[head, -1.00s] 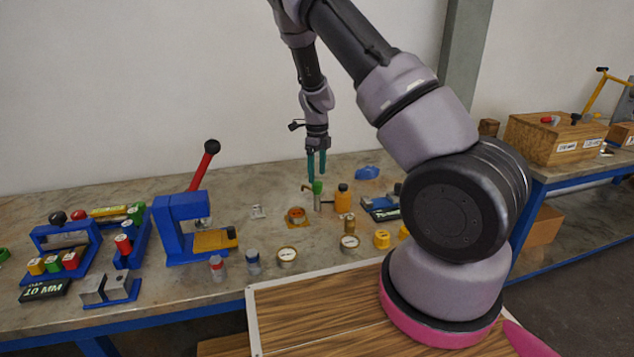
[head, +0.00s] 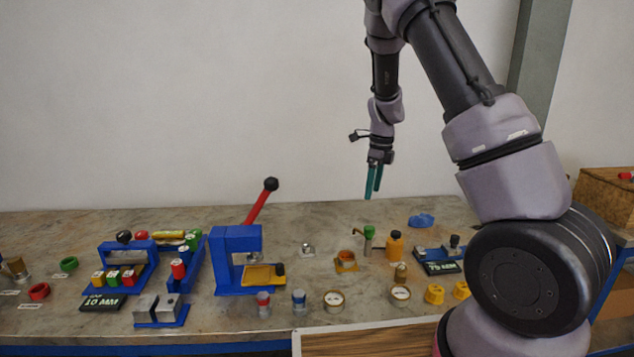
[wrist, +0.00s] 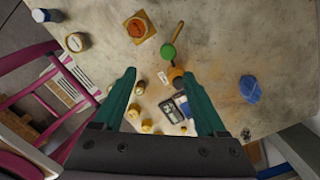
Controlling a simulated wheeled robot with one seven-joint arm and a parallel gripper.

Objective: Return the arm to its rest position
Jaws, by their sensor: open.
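My gripper (head: 373,182) hangs from my raised arm above the back of the workbench (head: 330,222) in the head view, its teal fingers pointing down. The fingers are apart and hold nothing. In the wrist view my gripper (wrist: 163,100) also shows open, with the bench top below it. A green-topped tool (head: 368,238) and an orange bottle (head: 394,244) stand on the bench below the fingers, clear of them.
A blue press (head: 237,255) with a red lever (head: 259,202) stands left of my arm. Blue racks (head: 127,252) with coloured vessels are farther left. An orange-ringed flange (head: 346,260) and several round pieces lie mid-bench. A blue lump (head: 421,221) lies at the back.

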